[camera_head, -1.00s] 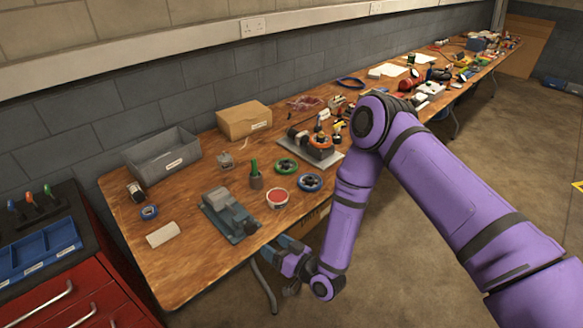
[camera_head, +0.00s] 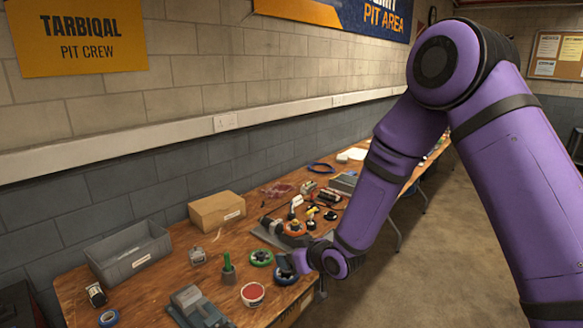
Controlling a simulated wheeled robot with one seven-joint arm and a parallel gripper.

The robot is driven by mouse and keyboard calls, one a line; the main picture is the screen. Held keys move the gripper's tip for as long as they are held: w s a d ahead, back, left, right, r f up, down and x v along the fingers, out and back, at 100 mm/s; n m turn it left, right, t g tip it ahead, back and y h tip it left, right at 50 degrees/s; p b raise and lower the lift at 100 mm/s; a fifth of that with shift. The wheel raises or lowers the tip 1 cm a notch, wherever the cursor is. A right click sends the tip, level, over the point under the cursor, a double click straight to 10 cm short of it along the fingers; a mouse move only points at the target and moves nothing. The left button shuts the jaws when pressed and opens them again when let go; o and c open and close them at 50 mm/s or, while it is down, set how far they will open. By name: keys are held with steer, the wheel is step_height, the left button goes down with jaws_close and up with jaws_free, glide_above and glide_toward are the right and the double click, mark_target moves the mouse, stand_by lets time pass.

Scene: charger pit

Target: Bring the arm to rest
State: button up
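My purple arm rises on the right of the head view and bends down at the elbow. My gripper (camera_head: 288,266) hangs at the lower end of the forearm, low in the picture. It appears in front of or over the front edge of the wooden workbench (camera_head: 140,300), overlapping the blue ring-shaped part (camera_head: 288,278). The fingers are small and dark, so their opening and any contact cannot be made out.
On the bench are a grey bin (camera_head: 128,255), a cardboard box (camera_head: 217,211), a green ring (camera_head: 260,257), a red-topped tub (camera_head: 253,295) and a grey device (camera_head: 197,308). More tools lie farther along. The floor (camera_head: 430,270) to the right is clear.

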steer(key=s+d+r+m+h, duration=0.2)
steer(key=s+d+r+h, duration=0.1)
steer(key=d+r, duration=0.65)
steer(key=s+d+r+m+h, duration=0.2)
steer(key=s+d+r+h, duration=0.15)
steer(key=d+r, duration=0.65)
steer(key=s+d+r+m+g, duration=0.1)
steer(key=s+d+r, duration=0.2)
steer(key=s, duration=0.5)
steer(key=s+d+r+m+g+h, duration=0.1)
steer(key=s+d+r+m, duration=0.1)
steer(key=s, duration=0.7)
steer(key=s+d+r+m+g+h, duration=0.1)
steer(key=s+d+r, duration=0.4)
steer(key=s, duration=0.4)
steer(key=shift+d+m+g, duration=0.2)
steer(key=shift+m+g, duration=0.1)
